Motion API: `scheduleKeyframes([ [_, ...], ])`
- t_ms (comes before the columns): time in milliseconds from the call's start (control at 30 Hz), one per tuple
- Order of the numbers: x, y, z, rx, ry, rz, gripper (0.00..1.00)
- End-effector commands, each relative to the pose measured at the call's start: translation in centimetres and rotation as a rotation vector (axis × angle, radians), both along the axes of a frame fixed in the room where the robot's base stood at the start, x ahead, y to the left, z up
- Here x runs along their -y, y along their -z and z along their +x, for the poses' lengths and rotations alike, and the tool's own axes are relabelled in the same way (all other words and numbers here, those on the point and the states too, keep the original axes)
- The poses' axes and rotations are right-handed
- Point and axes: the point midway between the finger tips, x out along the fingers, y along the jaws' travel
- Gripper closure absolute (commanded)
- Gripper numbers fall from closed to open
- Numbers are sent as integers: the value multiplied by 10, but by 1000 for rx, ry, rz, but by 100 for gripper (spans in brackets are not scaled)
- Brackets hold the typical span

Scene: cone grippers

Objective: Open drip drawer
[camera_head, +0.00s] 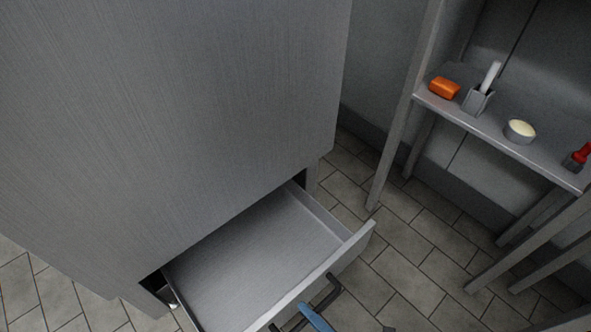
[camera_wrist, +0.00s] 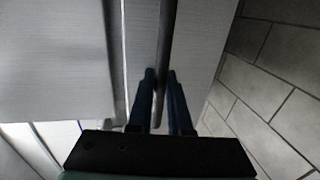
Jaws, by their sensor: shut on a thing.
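The drip drawer (camera_head: 255,255) is a shallow grey metal drawer under a large grey cabinet (camera_head: 190,110). It is pulled well out, and its inside looks empty. A dark bar handle (camera_head: 334,292) is on its front. My gripper (camera_head: 308,312) shows as a blue finger at the handle, at the bottom edge of the head view. In the wrist view my gripper (camera_wrist: 160,80) has its two blue fingers on either side of the dark handle bar (camera_wrist: 166,40), shut on it. The lower left of the drawer front is cut off in the head view.
A grey shelf stand (camera_head: 455,110) at the right holds an orange block (camera_head: 444,88), a small grey holder (camera_head: 478,100), a round tin (camera_head: 519,131) and a red-handled brush (camera_head: 577,158). Tiled floor (camera_head: 400,265) between drawer and stand is clear.

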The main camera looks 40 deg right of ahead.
Motion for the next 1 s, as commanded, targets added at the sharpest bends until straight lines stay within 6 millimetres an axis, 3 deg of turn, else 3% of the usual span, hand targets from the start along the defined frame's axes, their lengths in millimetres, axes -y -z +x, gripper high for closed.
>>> scheduleKeyframes([
  [467, 1, 0, -8, 2, 1, 0, 100],
  [500, 1, 0, -8, 2, 1, 0, 79],
  [667, 1, 0, -8, 1, 1, 0, 53],
  [1000, 0, -1, -11, -1, 0, 1, 53],
])
